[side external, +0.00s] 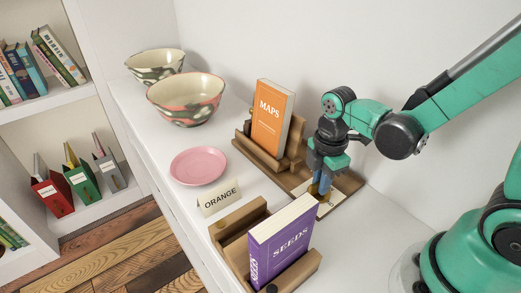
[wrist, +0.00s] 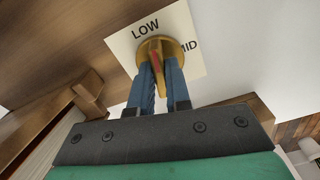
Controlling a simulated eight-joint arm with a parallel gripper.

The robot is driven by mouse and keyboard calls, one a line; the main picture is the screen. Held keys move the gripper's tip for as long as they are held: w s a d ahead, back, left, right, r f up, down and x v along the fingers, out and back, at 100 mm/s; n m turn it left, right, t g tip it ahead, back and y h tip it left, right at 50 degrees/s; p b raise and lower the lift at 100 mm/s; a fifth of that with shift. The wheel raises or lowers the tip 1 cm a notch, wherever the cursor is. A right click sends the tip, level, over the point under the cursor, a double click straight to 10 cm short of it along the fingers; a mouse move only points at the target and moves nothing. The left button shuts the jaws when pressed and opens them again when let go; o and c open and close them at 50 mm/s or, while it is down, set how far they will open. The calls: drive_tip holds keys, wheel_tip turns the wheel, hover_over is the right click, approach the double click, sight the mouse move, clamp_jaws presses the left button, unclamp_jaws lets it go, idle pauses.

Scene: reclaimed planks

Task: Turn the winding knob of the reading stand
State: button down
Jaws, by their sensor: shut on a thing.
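The reading stand (side external: 296,178) is wooden and holds an upright orange book labelled MAPS (side external: 270,113). Its winding knob (wrist: 166,47) is a round brass piece with a red pointer, set over a white card (wrist: 193,27) that reads LOW and MID. In the wrist view the pointer lies along the knob toward my gripper. My gripper (wrist: 160,75) points down at the stand's right part and its blue fingers are shut on the knob. In the side view the gripper (side external: 321,190) hides most of the knob.
A second wooden stand (side external: 228,232) with a purple SEEDS book (side external: 282,240) is in front. An ORANGE card (side external: 220,198), a pink plate (side external: 198,166) and two bowls (side external: 187,99) stand to the left. Shelves with books and binders are at far left. The shelf top at right is bare.

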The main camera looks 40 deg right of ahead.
drive_tip(key=m, duration=1)
drive_tip(key=shift+m, duration=2.5)
drive_tip(key=c, duration=0.8)
unclamp_jaws()
drive_tip(key=shift+c, duration=0.2)
drive_tip(key=shift+r, duration=0.1)
drive_tip(key=shift+r, duration=2.75)
